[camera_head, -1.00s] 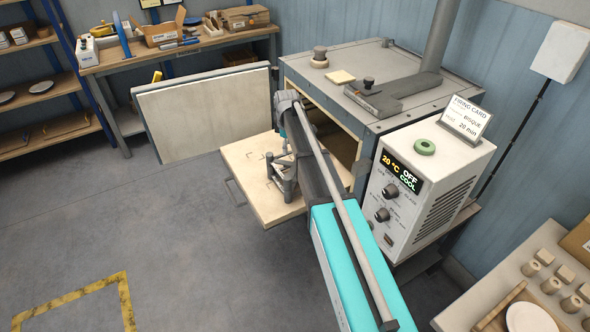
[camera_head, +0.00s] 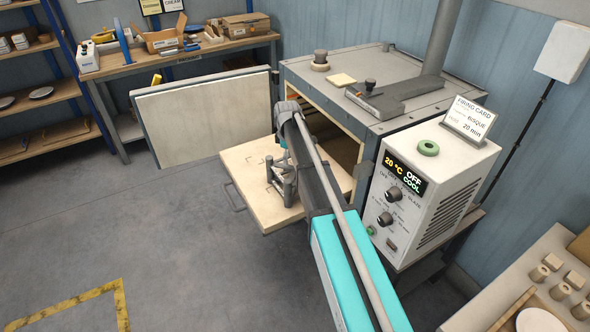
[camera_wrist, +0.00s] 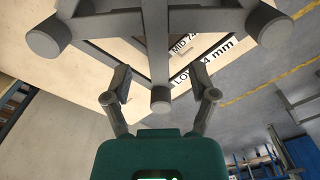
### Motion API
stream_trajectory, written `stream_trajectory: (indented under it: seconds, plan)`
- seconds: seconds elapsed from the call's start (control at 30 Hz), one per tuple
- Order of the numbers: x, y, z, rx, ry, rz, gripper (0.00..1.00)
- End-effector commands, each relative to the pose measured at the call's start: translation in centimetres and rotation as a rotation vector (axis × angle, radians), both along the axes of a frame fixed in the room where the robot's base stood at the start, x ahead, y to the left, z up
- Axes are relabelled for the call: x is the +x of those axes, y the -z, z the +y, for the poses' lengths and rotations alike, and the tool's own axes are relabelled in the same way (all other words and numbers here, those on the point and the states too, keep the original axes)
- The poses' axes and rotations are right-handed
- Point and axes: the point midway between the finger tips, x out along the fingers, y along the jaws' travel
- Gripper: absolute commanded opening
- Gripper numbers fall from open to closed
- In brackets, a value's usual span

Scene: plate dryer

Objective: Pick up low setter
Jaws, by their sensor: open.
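The low setter (camera_wrist: 157,50) is a grey branched piece with round-ended arms, large at the top of the wrist view. Printed labels reading "LOW 4 mm" and "MID" (camera_wrist: 205,65) show on the pale board behind it. My gripper (camera_wrist: 160,90) is open, and one round-ended arm of the setter shows between its two fingers; I cannot tell whether they touch. In the head view my gripper (camera_head: 281,188) is low over the pale shelf board (camera_head: 245,170) in front of the kiln, and the setter is hard to tell apart from the fingers.
The kiln (camera_head: 365,120) is open, with its door panel (camera_head: 205,115) swung out left. The control box (camera_head: 430,190) reads 20 °C, OFF, COOL and stands close right of my arm. A workbench (camera_head: 170,60) is behind. Floor at the left is clear.

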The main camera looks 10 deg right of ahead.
Motion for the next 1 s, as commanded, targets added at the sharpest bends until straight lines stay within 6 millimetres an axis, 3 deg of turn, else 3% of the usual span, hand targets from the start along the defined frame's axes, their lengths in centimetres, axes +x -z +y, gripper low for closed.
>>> stream_trajectory:
  seconds: [0.7,1.0]
  plan:
    - [0.1,4.7,-0.3,0.0,0.001,0.0,0.74]
    - [0.1,5.2,-0.3,0.0,0.001,0.0,0.74]
